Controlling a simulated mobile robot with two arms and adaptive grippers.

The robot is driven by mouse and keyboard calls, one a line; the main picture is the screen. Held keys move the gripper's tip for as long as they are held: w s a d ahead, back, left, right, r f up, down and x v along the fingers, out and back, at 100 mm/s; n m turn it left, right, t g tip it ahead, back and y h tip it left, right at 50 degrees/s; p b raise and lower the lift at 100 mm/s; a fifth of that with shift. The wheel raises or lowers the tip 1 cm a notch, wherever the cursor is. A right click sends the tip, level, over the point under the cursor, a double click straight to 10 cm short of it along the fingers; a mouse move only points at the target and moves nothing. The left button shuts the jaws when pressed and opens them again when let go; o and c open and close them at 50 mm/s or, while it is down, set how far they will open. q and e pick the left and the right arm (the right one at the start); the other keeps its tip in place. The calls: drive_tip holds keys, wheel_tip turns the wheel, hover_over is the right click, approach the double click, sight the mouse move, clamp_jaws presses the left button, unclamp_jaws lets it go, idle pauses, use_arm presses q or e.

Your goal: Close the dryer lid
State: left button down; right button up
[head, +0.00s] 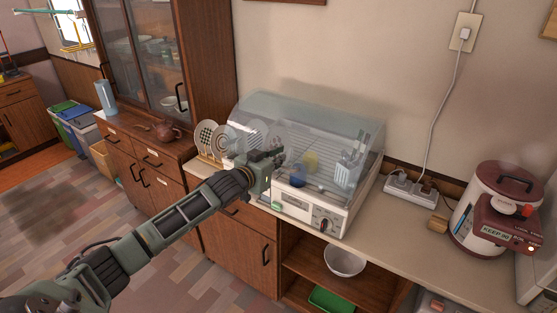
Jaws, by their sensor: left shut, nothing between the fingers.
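The dish dryer (290,212) stands on the counter, a white base with a control panel and a dark knob on its front. Its clear lid (300,108) spans the top and looks lowered over the dishes; whether it is fully shut I cannot tell. Plates, a blue cup, a yellow item and utensils show through it. My left gripper (277,156) is shut and empty at the front left of the dryer, close to the lid's front. Whether it touches the lid is unclear. The gripper hides part of the dryer's front. My right gripper is not in view.
A rice cooker (497,205) and a power strip (410,188) stand on the counter to the right. Plates in a rack (207,138) and a teapot (168,131) are to the left. A bowl (344,261) sits on the shelf below.

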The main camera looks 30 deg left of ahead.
use_arm(q)
wheel_tip(320, 180, down, 6)
drive_tip(key=s+t+b, duration=0.1)
drive_tip(key=s+b, duration=0.1)
drive_tip(key=b, duration=0.1)
drive_tip(key=shift+s+a+r+b, duration=0.15)
drive_tip(key=shift+s+r+b, duration=0.05)
drive_tip(key=shift+b, duration=0.15)
drive_tip(key=shift+w, duration=0.15)
